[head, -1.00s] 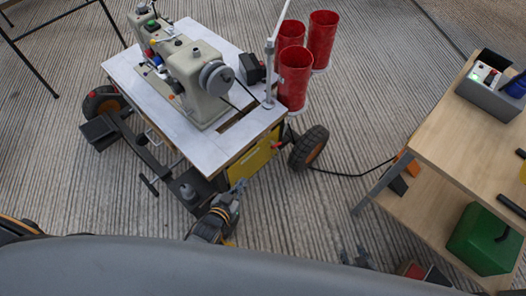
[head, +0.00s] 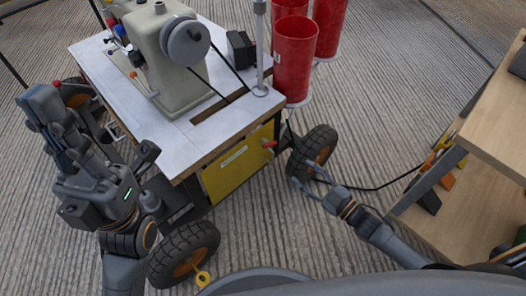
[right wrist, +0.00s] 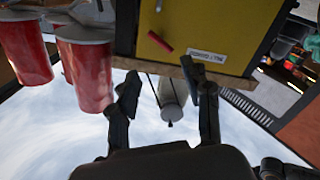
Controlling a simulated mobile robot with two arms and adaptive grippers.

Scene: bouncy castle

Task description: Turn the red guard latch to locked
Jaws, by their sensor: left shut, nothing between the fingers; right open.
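The red guard latch (head: 269,144) is a small red bar on the right part of the yellow belt guard panel (head: 236,166), under the sewing machine tabletop. In the right wrist view the latch (right wrist: 160,42) sits slanted on the yellow panel, beside a white label. My right gripper (head: 311,173) is open and empty, in front of the cart's right wheel, to the right of and apart from the latch. Its fingers (right wrist: 161,85) show below the latch in the wrist view. My left gripper (head: 42,103) is shut and empty, raised at the cart's left side.
The sewing machine (head: 172,60) stands on the white tabletop (head: 222,128). Red cups (head: 293,62) hang at its right corner, above the right wheel (head: 313,152). A wooden bench (head: 500,120) stands at right. A black cable crosses the floor between cart and bench.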

